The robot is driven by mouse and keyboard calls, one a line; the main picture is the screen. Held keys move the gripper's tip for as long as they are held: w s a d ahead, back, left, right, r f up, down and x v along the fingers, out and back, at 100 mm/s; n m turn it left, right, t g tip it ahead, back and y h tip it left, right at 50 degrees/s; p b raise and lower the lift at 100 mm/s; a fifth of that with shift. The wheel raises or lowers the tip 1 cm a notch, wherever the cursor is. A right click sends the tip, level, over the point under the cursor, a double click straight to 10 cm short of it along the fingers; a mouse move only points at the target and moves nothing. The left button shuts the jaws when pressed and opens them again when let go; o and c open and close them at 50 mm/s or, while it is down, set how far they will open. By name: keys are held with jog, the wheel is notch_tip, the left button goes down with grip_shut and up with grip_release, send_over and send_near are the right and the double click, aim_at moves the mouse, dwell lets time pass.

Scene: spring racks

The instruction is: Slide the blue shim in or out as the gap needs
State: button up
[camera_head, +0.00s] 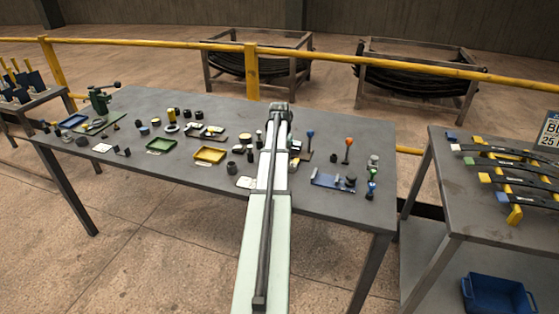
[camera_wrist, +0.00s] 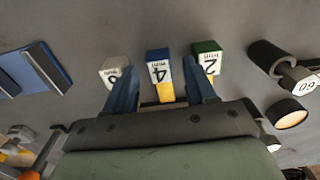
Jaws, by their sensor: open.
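The blue shim (camera_wrist: 159,68) shows in the wrist view as a blue-ended block with a white face marked "4 mm" and a yellow part below it. It stands between a white-grey block (camera_wrist: 115,72) and a green block (camera_wrist: 207,58) marked "2 mm". My gripper (camera_wrist: 160,84) is open, with one finger on each side of the blue shim. I cannot tell whether either finger touches it. The lower part of the shim and any gap around it are hidden by my gripper. In the head view my arm hides the fingertips.
The grey table (camera_head: 110,180) holds a yellow tray (camera_head: 209,155), a green tray (camera_head: 160,145), a blue plate (camera_head: 333,181) and an orange-topped post (camera_head: 348,148). In the wrist view, a dark cylinder (camera_wrist: 270,58) lies right. A side table (camera_head: 455,200) bears dark curved springs.

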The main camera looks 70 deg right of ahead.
jog(key=shift+f, duration=0.4)
jog(key=shift+c, duration=0.4)
grip_shut()
